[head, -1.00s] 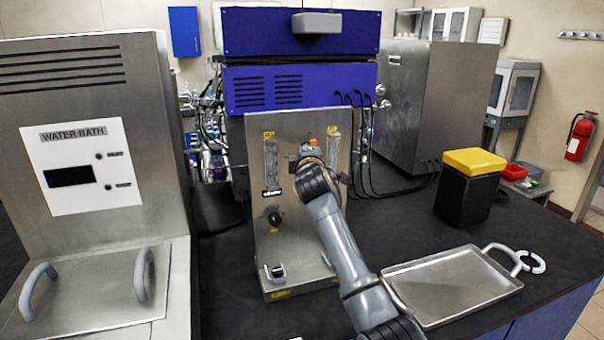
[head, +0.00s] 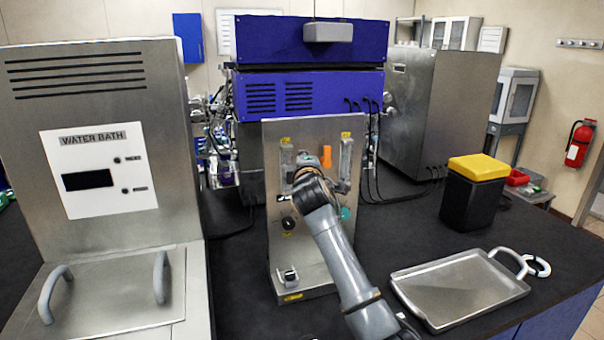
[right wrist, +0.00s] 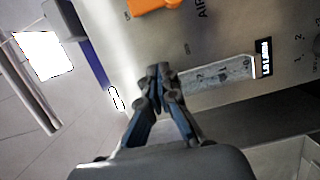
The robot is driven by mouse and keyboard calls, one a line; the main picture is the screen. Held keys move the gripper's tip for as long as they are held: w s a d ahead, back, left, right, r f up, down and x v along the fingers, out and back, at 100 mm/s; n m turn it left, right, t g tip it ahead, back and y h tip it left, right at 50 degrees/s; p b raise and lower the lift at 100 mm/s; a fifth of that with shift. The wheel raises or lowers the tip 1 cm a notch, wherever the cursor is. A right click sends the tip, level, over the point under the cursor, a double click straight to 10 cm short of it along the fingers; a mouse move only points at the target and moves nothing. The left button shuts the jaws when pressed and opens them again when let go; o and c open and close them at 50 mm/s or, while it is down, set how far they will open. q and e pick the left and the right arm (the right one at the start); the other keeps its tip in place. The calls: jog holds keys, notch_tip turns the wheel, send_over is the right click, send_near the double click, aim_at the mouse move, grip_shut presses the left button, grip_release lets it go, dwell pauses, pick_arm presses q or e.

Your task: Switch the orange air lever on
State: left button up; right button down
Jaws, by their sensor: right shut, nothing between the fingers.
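The orange lever (head: 326,156) stands near the top of the steel front panel (head: 318,250), between two clear flow tubes. It points roughly upward in the head view. In the right wrist view the orange lever (right wrist: 152,6) is cut by the top edge, near printed letters "AIR". My right gripper (head: 306,174) is in front of the panel, a little below and left of the lever. In the right wrist view my right gripper (right wrist: 159,76) is shut and empty, apart from the lever. My left gripper is not in view.
A dark knob (head: 288,222) and a green knob (head: 346,213) sit lower on the panel. The water bath (head: 105,220) stands at left. A metal tray (head: 455,290) and a black bin with yellow lid (head: 478,168) stand at right. Cables run behind the panel.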

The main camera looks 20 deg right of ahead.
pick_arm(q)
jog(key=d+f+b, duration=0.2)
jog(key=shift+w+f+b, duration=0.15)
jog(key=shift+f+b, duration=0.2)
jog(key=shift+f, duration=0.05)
pick_arm(e)
jog(key=d+v, duration=0.1)
jog(key=v, duration=0.7)
jog(key=shift+s+f, duration=0.15)
jog(key=shift+s, duration=0.05)
